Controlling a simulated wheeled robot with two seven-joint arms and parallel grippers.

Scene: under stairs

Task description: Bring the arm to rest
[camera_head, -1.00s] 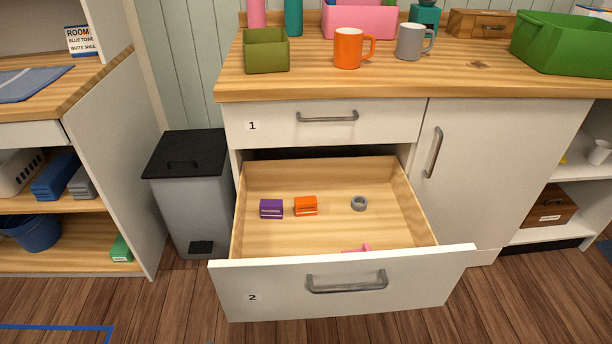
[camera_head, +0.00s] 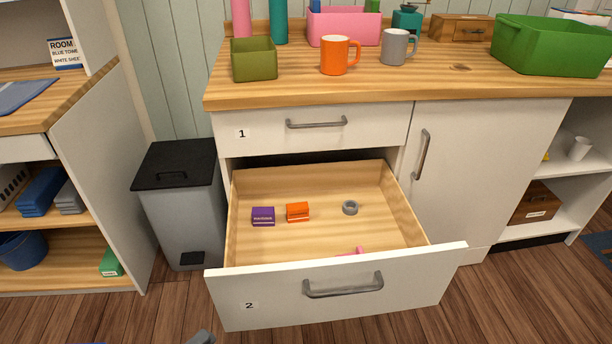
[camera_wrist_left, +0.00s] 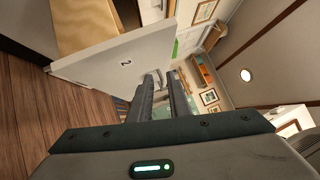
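My left gripper shows in the left wrist view (camera_wrist_left: 161,80) with its two dark fingers apart and nothing between them. In the head view only a small grey piece of it (camera_head: 201,338) shows at the bottom edge, below and left of the drawer front. Drawer 2 (camera_head: 340,290) is pulled out; its numbered front also shows in the left wrist view (camera_wrist_left: 120,62), apart from the fingers. My right gripper is in neither view.
Drawer 2 holds a purple box (camera_head: 263,216), an orange box (camera_head: 297,211), a grey ring (camera_head: 350,207) and a partly hidden pink item (camera_head: 352,251). Drawer 1 (camera_head: 310,131) is shut. A pedal bin (camera_head: 182,215) stands left of the drawers. Bare floor lies in front.

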